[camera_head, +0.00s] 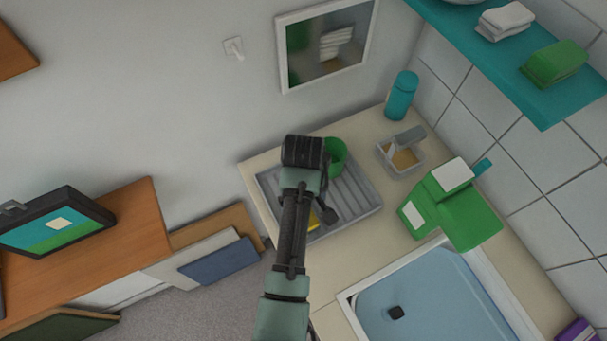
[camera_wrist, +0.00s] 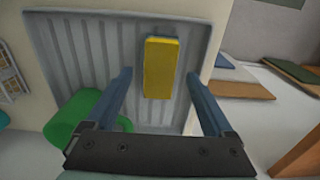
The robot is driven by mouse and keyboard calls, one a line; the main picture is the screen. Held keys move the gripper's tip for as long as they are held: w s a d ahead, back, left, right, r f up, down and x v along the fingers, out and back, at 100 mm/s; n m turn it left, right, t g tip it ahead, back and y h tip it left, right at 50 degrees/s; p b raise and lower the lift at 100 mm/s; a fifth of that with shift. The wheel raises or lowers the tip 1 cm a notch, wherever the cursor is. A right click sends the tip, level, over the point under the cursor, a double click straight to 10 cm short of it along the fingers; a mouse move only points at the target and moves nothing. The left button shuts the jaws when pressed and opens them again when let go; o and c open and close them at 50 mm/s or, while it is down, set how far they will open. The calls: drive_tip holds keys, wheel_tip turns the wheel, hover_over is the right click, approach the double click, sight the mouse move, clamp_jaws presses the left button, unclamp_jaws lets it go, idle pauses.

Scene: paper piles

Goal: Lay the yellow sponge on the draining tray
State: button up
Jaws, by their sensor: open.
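The yellow sponge (camera_wrist: 161,67) lies on the grey ribbed draining tray (camera_wrist: 95,55) in the wrist view, near one side rim. My gripper (camera_wrist: 160,85) is open, with its two fingers apart on either side of the sponge in the picture. I cannot tell how far above the tray the fingers are. In the head view the draining tray (camera_head: 352,195) sits on the counter, and a small yellow part of the sponge (camera_head: 313,221) shows beside my arm. My arm hides the rest of the sponge and the fingertips there.
A green cup (camera_head: 336,155) is on the tray close to my gripper; it also shows in the wrist view (camera_wrist: 75,120). A sink basin (camera_head: 430,295) is in front.

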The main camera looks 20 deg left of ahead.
wheel_tip(320, 180, up, 9)
drive_tip(key=shift+f, duration=0.1)
drive_tip(key=w+d+r+m+t+y, duration=0.15)
drive_tip(key=w+r+t, duration=0.3)
drive_tip(key=r, duration=0.45)
drive_tip(key=w+d+r+m+t, duration=0.15)
drive_tip(key=w+r+t, duration=0.35)
drive_tip(key=r, duration=0.5)
drive_tip(key=w+d+r+m+t+y, duration=0.15)
drive_tip(key=w+r+t, duration=0.25)
drive_tip(key=w+r, duration=0.4)
drive_tip(key=s+d+r+m+t+h, duration=0.1)
drive_tip(key=s+d+r+t, duration=0.15)
drive_tip(key=r, duration=0.55)
drive_tip(key=s+d+r+m+t, duration=0.1)
drive_tip(key=r+m+t, duration=0.15)
drive_tip(key=r, duration=0.65)
drive_tip(key=s+d+r+m+t+h, duration=0.1)
drive_tip(key=s+d+r+t, duration=0.1)
drive_tip(key=s+r+t, duration=0.2)
drive_tip(key=s+d+r+m+t+h, duration=0.1)
drive_tip(key=s+d+r+t, duration=0.1)
drive_tip(key=s+r+t, duration=0.3)
drive_tip(key=s+r, duration=0.4)
drive_tip(key=r, duration=0.4)
drive_tip(key=shift+s+d+r, duration=0.25)
drive_tip(key=shift+s, duration=0.15)
